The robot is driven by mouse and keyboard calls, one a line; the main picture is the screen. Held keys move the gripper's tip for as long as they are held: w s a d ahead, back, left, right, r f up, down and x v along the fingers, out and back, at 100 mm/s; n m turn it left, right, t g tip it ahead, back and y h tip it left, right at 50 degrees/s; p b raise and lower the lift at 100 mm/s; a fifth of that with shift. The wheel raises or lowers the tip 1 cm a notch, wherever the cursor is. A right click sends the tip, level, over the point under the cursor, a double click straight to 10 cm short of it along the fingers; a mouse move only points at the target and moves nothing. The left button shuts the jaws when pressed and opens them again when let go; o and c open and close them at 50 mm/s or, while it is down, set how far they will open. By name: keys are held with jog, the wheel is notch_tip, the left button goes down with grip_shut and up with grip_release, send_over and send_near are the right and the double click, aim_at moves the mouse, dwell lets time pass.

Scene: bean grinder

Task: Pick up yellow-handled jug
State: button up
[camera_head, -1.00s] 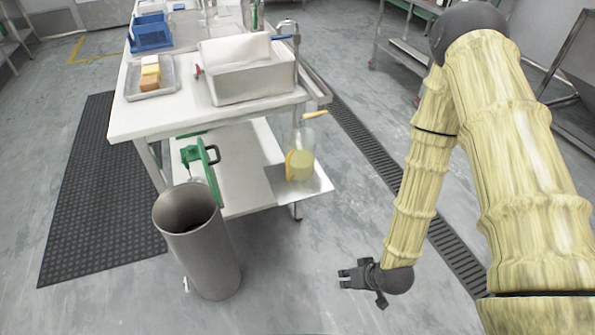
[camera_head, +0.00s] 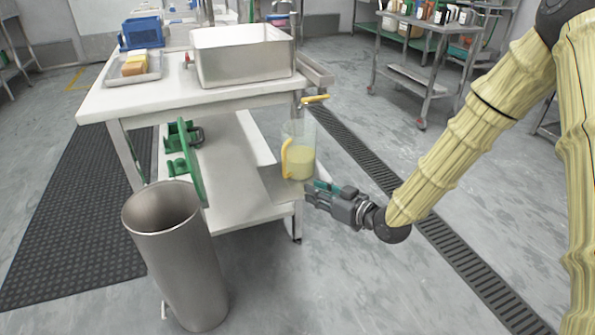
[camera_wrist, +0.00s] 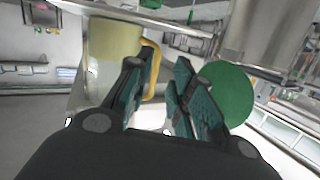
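The jug (camera_head: 302,160) is clear with a yellow handle and yellowish contents. It stands upright on the right end of the table's lower shelf. In the wrist view the jug (camera_wrist: 112,55) is ahead and to the left, and its yellow handle (camera_wrist: 153,62) is just beyond the left finger. My gripper (camera_head: 312,191) is low at the shelf's right edge, just below and to the right of the jug. In the wrist view my gripper (camera_wrist: 165,85) has its fingers apart with nothing held between them. I cannot tell whether a finger touches the handle.
A tall metal bin (camera_head: 175,255) stands in front of the shelf. A green part (camera_head: 187,155) rises at the shelf's left side. The white tabletop (camera_head: 150,98) overhangs the shelf and carries a metal basin (camera_head: 243,62).

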aim_at(285, 163)
jog(key=w+a+r+b, duration=0.1)
jog(key=w, duration=0.1)
jog(key=w+a+r+n+y+b, duration=0.1)
jog(key=w+a+b, duration=0.1)
jog(key=w+a+r+n+y+b, duration=0.1)
jog(key=w+a+b, duration=0.1)
jog(key=shift+r, duration=0.1)
jog(key=shift+w+a+b, duration=0.35)
jog(key=shift+b, duration=0.2)
jog(key=b+x, duration=0.2)
jog(key=x, duration=0.2)
grip_shut()
